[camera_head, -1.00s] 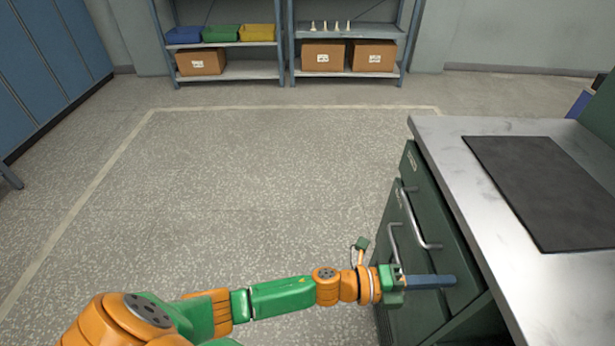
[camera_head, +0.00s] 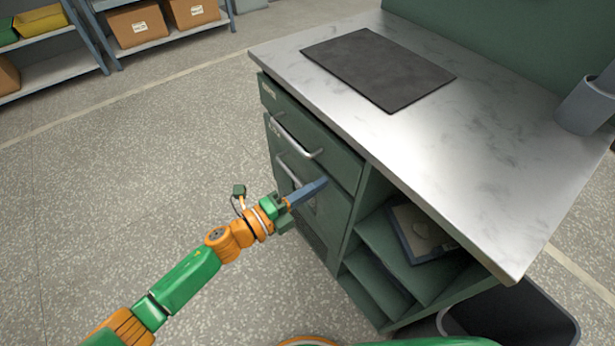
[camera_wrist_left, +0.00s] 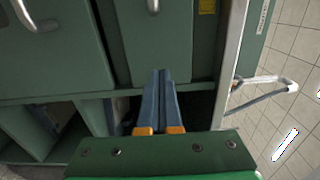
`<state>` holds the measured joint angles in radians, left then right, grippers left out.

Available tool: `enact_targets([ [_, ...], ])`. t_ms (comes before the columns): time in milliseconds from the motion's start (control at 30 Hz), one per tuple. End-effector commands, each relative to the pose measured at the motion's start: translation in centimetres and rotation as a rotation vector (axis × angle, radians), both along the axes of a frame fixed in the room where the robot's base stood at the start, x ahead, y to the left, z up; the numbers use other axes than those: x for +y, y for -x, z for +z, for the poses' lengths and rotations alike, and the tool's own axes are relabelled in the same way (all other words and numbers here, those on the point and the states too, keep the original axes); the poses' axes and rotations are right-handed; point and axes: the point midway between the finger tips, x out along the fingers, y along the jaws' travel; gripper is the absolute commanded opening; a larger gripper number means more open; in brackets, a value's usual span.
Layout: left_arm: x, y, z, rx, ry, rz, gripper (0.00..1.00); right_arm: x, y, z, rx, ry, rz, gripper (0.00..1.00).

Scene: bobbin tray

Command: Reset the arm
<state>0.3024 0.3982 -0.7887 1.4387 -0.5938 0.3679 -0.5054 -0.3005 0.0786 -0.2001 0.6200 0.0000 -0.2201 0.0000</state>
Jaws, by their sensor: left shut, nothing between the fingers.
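My left arm comes in from the lower left in the head view. Its gripper (camera_head: 311,190) is in front of the green cabinet's drawers, below the upper drawer handle. In the left wrist view the two blue fingers (camera_wrist_left: 161,98) lie side by side, shut with nothing between them. The green cabinet front (camera_wrist_left: 160,45) is beyond the fingertips; I cannot tell whether they touch it. My right gripper is not in view.
The green cabinet (camera_head: 340,185) has a metal worktop (camera_head: 450,130) with a dark mat (camera_head: 380,68). Its open shelves (camera_head: 400,250) hold a flat item. A grey cylinder (camera_head: 588,105) is at the right. Shelving (camera_head: 60,75) stands far left. The floor at left is clear.

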Motion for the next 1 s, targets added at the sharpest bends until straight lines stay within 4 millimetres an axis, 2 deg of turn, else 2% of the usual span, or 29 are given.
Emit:
enact_targets([
  [400, 6.9, 4.8, -0.3, 0.005, -0.004, 0.0, 0.0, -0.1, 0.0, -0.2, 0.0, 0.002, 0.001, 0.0],
  [567, 8.0, 5.5, -0.2, 0.003, -0.003, -0.001, 0.0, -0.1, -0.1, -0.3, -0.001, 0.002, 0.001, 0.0],
  [700, 8.5, 5.1, -0.8, 0.031, 0.004, 0.027, 0.0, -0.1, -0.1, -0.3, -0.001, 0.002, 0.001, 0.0],
  [767, 9.8, 4.0, -2.7, 0.123, 0.028, 0.112, 0.0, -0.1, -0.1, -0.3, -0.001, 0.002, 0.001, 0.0],
  [867, 14.3, 2.1, -9.9, 0.422, 0.112, 0.389, 0.0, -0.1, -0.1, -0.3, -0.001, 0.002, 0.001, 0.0],
  [900, 16.5, 2.5, -13.7, 0.57, 0.155, 0.522, 0.0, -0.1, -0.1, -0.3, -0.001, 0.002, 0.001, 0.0],
  [933, 18.0, 3.2, -16.5, 0.678, 0.187, 0.621, 0.0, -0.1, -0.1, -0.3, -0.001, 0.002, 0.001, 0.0],
  [967, 19.4, 4.3, -19.2, 0.782, 0.219, 0.715, 0.0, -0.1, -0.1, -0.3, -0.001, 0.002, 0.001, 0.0],
  [1000, 20.8, 6.3, -22.5, 0.913, 0.258, 0.834, 0.0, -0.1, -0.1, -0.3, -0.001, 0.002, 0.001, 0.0],
])
